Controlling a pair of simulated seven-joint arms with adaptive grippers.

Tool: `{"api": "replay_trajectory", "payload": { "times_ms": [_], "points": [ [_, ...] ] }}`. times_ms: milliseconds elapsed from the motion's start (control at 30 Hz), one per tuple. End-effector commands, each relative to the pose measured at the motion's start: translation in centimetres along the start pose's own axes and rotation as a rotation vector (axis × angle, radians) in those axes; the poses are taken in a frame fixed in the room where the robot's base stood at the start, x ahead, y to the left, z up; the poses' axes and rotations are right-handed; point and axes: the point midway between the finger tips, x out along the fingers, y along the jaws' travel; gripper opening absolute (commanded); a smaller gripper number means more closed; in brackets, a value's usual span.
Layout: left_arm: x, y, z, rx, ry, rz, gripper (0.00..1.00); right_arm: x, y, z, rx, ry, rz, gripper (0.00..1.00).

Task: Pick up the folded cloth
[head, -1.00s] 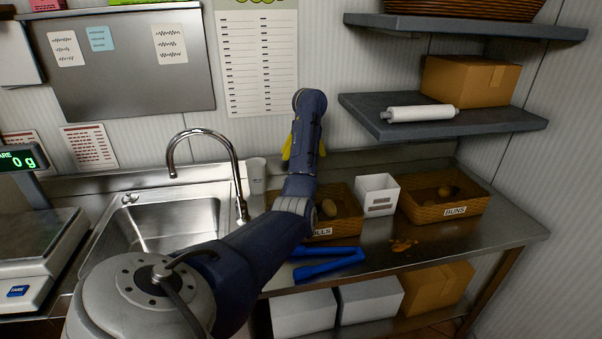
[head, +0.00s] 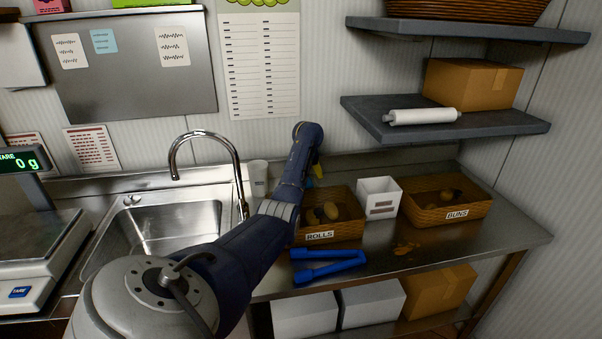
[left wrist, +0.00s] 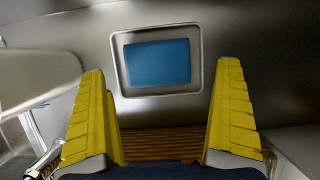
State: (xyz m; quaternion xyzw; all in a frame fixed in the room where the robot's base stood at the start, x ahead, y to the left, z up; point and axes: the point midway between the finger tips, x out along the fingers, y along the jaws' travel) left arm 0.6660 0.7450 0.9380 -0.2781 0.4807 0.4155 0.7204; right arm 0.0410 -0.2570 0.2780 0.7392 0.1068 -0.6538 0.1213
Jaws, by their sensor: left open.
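The folded cloth (left wrist: 157,62) looks like a flat blue rectangle with a pale rounded border in the left wrist view. It lies on grey metal, ahead of and between my fingers. My left gripper (left wrist: 162,70) is open, with one yellow finger on each side and nothing between them. I cannot tell how far the cloth is from the fingertips. My arm mostly hides the cloth there. My right gripper is not in view.
The ROLLS basket (head: 345,231) is close to my left forearm. A white box (head: 379,197) and the BUNS basket (head: 480,208) stand to its right. Blue tongs (head: 328,268) lie in front. The sink (head: 165,235) and tap (head: 238,172) are to the left. Shelves overhang the right side.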

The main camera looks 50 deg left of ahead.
Motion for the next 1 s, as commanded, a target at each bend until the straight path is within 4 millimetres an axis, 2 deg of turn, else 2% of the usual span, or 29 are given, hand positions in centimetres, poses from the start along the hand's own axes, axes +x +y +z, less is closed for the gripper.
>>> {"api": "replay_trajectory", "payload": {
  "times_ms": [233,400,800,833,1000],
  "points": [
    [3.0,0.5,-0.3,0.001,0.003,0.003,1.0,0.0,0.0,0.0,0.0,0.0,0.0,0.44],
    [4.3,0.4,-0.2,0.001,0.002,0.001,1.0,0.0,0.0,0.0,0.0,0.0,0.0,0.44],
    [5.0,0.4,-0.2,0.001,0.0,0.002,1.0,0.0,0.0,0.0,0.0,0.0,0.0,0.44],
    [5.0,0.4,-0.2,0.001,0.0,0.001,0.99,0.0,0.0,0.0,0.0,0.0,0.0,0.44],
    [5.0,0.4,-0.2,0.001,0.0,0.001,0.79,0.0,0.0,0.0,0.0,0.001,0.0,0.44]
  ]
}}
